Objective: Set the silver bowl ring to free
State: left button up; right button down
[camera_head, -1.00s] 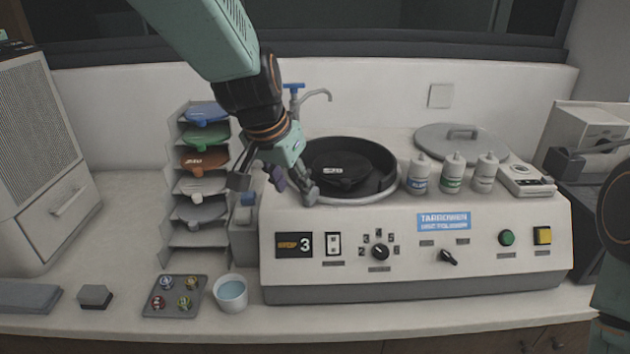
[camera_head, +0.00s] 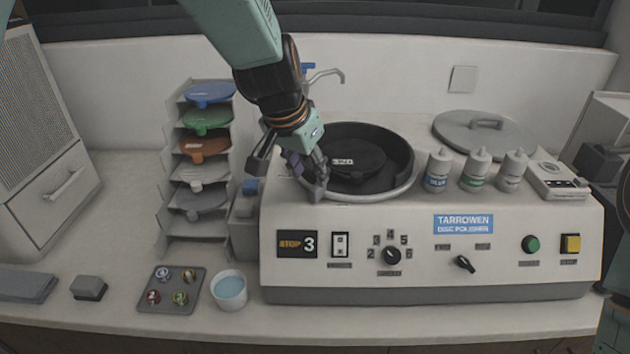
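The silver bowl ring (camera_head: 380,195) is the pale metal rim around the black bowl (camera_head: 400,150) on top of the polisher. A black disc (camera_head: 352,166) with a small label sits inside the bowl. My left gripper (camera_head: 290,178) is at the bowl's left front, with its fingers spread apart. One finger is over or against the ring's left front edge; I cannot tell whether it touches. The other finger is left of the bowl. The gripper hides the ring's left part. I see no readable marking on the ring. My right gripper is out of view.
The polisher's front (camera_head: 420,270) has a speed dial (camera_head: 391,256), switches and buttons. Several bottles (camera_head: 475,170) and a grey lid (camera_head: 484,133) stand right of the bowl. A disc rack (camera_head: 180,220) stands left, with a tray (camera_head: 198,300) and a cup (camera_head: 229,290) in front.

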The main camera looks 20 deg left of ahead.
aim_at(317, 187)
pick_arm(q)
jog(key=x, duration=0.4)
jog(key=shift+w+d+f, duration=0.25)
jog(key=shift+f, duration=0.05)
jog(key=shift+w+a+f, duration=0.15)
jog(key=shift+w+f, duration=0.05)
jog(key=shift+f, duration=0.05)
jog(key=shift+s+r, duration=0.15)
jog(key=shift+s, duration=0.2)
jog(key=shift+s+r, duration=0.1)
jog(key=shift+c, duration=1.3)
jog(key=shift+w+f, duration=0.25)
jog(key=shift+w, duration=0.15)
jog(key=c, duration=0.5)
jog(key=shift+s+r, duration=0.1)
grip_shut()
